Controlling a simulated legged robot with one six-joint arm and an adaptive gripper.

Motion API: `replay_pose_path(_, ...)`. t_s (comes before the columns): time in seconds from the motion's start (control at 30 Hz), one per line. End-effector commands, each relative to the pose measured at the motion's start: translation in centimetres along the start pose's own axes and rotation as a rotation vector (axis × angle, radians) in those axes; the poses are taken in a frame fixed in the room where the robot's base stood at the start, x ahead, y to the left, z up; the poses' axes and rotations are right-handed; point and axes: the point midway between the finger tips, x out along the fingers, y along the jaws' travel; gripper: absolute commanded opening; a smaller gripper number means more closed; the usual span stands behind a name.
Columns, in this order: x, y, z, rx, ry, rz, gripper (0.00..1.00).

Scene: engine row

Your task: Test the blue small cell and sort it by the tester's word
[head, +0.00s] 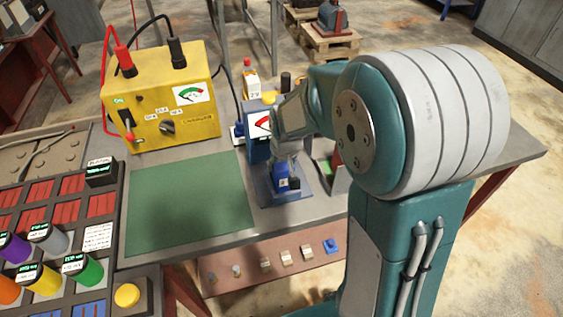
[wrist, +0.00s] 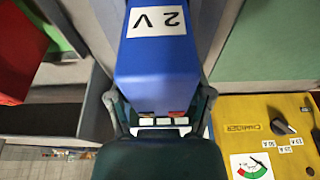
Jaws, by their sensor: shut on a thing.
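The blue small cell (wrist: 155,65) fills the middle of the wrist view and bears a white "2 V" label. My gripper (wrist: 158,108) is shut on it, one finger on each side. In the head view my gripper (head: 284,150) points down over the blue cell (head: 281,174), at the front of the blue tester (head: 257,148). The cell is over the tester's flat base (head: 268,197); I cannot tell whether it touches. The tester's dial (head: 262,123) shows red and white, partly hidden by my arm, and its reading is unclear.
The green mat (head: 185,205) is bare. A rack of coloured cells (head: 60,225) is at the left. Partly hidden red and green bins (head: 337,157) stand right of the tester. A yellow button (head: 127,295) is in front.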

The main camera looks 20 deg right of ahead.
Motion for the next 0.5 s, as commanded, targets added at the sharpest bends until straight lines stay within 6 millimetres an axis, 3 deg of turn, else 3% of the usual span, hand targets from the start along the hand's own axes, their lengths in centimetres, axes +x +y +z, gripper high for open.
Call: replay_pose_path(0.5, 0.88, 0.00, 0.17, 0.000, 0.003, 0.000, 0.06)
